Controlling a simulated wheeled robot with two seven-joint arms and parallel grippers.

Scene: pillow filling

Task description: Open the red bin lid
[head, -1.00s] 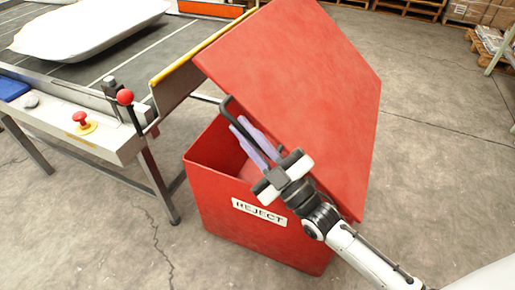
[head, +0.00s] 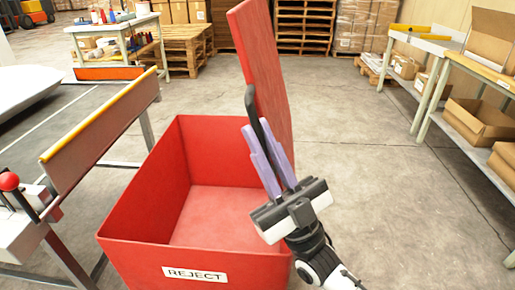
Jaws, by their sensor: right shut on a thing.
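The red bin (head: 135,262) stands in the middle of the head view with a white REJECT label (head: 194,274) on its front wall. Its top is open and its visible inside is empty. The red lid (head: 264,55) stands steeply raised along the bin's right side. A black handle (head: 252,103) is on the lid. My right gripper (head: 259,132) has purple fingers and is shut on this handle, above the bin's right side. My left gripper is not in view.
A conveyor with a yellow-topped side rail (head: 105,118) and a red-knobbed lever (head: 9,181) stands close left of the bin. Shelves with cardboard boxes (head: 478,120) stand at the right. The floor (head: 400,215) between bin and shelves is clear.

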